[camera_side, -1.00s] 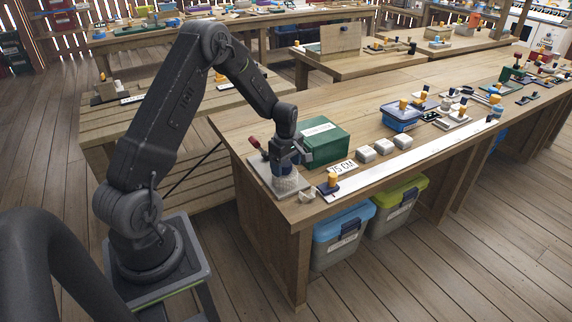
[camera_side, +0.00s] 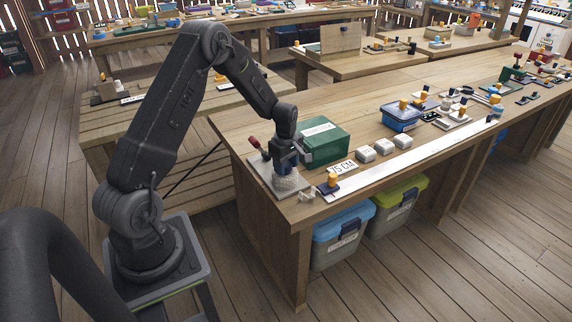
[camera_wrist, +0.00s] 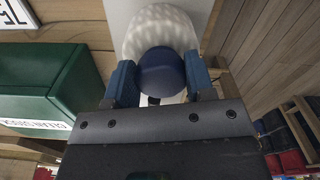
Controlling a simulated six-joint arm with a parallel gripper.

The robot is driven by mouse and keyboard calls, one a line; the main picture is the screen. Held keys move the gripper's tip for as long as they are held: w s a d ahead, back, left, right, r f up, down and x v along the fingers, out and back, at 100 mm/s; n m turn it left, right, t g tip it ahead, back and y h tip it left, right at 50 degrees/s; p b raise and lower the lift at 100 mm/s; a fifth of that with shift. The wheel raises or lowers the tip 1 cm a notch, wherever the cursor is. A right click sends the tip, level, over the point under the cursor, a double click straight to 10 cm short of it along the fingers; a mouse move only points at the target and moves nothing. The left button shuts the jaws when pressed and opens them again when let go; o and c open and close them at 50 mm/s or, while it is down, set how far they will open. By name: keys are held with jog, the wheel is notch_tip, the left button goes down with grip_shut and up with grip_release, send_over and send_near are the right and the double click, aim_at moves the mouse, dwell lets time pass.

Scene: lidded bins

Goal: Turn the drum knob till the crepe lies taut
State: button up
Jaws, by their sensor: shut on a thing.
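The drum knob (camera_wrist: 162,72) is a dark blue round knob between the two blue fingers of my gripper (camera_wrist: 164,80) in the wrist view. My gripper is shut on it, with a finger on either side. Beyond the knob is a pale, textured white roll (camera_wrist: 158,25), which looks like the crepe on its drum. In the side view my gripper (camera_side: 287,160) points down over this roll (camera_side: 287,183) at the bench's near left corner. A small crumpled pale piece (camera_side: 307,195) lies just right of the roll. In the side view the gripper largely hides the knob.
A green box (camera_side: 325,143) stands close behind my gripper. A red-handled part (camera_side: 254,142) rises at the left of the base plate. A long white strip (camera_side: 420,154) runs along the front edge, with an orange-topped clamp (camera_side: 331,182) at its near end. Pale blocks (camera_side: 383,147) sit behind it.

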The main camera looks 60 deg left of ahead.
jog(key=m, duration=0.5)
jog(key=shift+s+m, duration=0.1)
jog(key=shift+m, duration=0.2)
jog(key=m, duration=0.5)
jog(key=shift+s, duration=0.1)
jog(key=m, duration=0.5)
jog(key=shift+s+a+m, duration=0.1)
jog(key=shift+a+m, duration=0.05)
jog(key=shift+m, duration=0.25)
jog(key=shift+a+m, duration=0.15)
jog(key=shift+m, duration=2.45)
jog(key=o, duration=0.9)
